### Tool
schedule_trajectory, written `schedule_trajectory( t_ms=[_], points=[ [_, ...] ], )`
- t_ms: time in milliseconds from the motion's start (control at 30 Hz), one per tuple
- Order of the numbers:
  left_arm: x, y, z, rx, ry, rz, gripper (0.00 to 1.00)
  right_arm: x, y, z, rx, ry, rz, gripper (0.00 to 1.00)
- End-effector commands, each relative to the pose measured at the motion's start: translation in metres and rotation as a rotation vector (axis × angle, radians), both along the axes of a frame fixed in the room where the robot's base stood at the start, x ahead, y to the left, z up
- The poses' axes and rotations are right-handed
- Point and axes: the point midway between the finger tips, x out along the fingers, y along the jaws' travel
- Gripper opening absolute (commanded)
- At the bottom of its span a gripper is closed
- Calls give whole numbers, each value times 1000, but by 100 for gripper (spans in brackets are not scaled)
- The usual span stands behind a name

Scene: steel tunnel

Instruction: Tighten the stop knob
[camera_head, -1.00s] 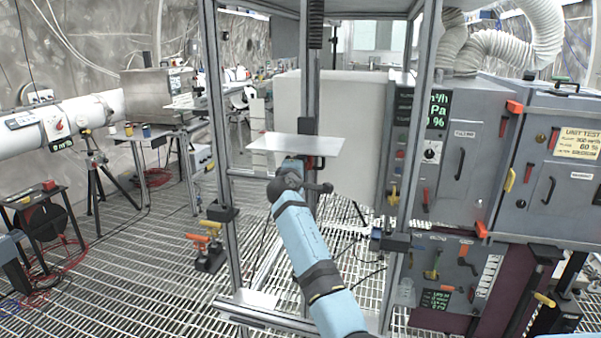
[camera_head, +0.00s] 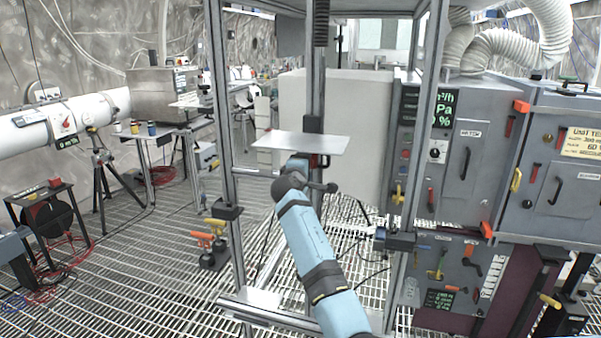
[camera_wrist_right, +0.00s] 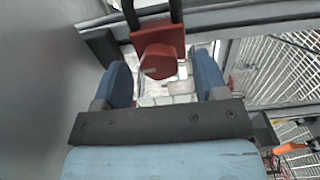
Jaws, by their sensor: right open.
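A red stop knob (camera_wrist_right: 158,62) with a faceted face sits on a red block (camera_wrist_right: 157,36) carried by dark rods in the right wrist view. My right gripper (camera_wrist_right: 162,68) is open, its two blue fingers on either side of the knob, with gaps visible. In the head view my right gripper (camera_head: 299,164) is under the front of a flat light plate (camera_head: 302,143) on a vertical post. A small bit of red (camera_head: 320,161) shows beside the fingers there; the rest is hidden by my wrist and the plate. My left gripper is not in view.
Metal frame uprights (camera_head: 222,150) stand left and right of my arm. A grey cabinet (camera_head: 462,150) with handles and levers is at the right. Grated floor (camera_head: 130,270) is open at the left.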

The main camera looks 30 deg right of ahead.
Motion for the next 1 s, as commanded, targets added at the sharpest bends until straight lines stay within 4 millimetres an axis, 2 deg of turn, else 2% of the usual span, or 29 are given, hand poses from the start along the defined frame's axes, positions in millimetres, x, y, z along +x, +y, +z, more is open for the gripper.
schedule_trajectory(
  t_ms=[167, 433, 600, 800, 1000],
  points=[
    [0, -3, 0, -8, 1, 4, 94, -18, 23, -2, 3, 0, 3, 66],
    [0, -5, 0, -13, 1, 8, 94, -59, 70, -2, 2, 1, 2, 66],
    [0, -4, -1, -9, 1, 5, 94, -77, 91, -1, 3, 0, 2, 66],
    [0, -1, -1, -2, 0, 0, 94, -86, 102, 0, 0, 0, 1, 66],
    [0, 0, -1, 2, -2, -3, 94, -87, 102, 0, 0, 0, 1, 66]
  ],
)
